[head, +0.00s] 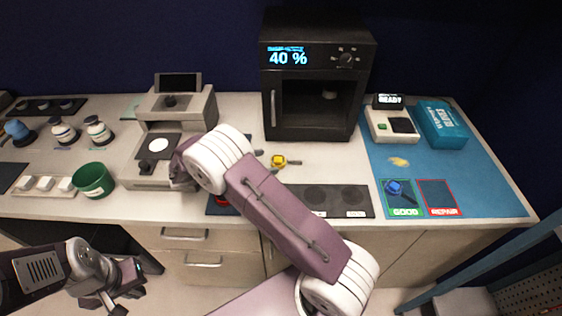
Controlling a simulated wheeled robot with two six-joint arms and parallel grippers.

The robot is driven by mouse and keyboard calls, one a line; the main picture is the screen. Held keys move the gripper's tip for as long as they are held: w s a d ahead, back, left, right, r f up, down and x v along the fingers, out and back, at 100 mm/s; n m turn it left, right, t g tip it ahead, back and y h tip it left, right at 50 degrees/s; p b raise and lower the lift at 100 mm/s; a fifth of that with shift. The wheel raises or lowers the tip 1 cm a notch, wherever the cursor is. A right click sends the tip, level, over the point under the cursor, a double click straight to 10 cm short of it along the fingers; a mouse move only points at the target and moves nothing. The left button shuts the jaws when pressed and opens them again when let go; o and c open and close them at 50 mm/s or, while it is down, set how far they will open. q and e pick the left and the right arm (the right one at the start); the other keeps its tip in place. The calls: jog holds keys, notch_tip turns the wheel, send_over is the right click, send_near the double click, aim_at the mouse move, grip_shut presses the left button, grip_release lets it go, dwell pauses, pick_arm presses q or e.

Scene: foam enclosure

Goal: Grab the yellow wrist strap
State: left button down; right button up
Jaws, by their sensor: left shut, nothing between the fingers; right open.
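A small yellow item with a grey band (279,160), which looks like the yellow wrist strap, lies on the white counter in front of the black oven. My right arm crosses the middle of the view, and its wrist is left of the strap. My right gripper (181,168) is open, partly hidden behind its wrist, near the grey instrument and apart from the strap. My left gripper (125,297) is shut and empty, low at the left in front of the drawers, far from the strap.
The black oven (318,120) reads 40 %. The blue mat (470,165) holds a tester (391,125), a blue box (441,124), a yellow patch (398,162) and a blue strap (394,187) on the GOOD square. A green cup (93,181) and the grey instrument (185,110) stand left.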

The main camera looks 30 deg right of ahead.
aim_at(277, 160)
jog(key=x, duration=0.5)
jog(key=shift+w+f, duration=0.25)
jog(key=c, duration=1.4)
jog(key=shift+r, duration=0.1)
notch_tip(277, 160, up, 4)
jog(key=s+d+r, duration=0.4)
jog(key=s+d, duration=0.1)
jog(key=s+d+r, duration=0.3)
jog(key=shift+s+d, duration=0.1)
jog(key=shift+s, duration=0.1)
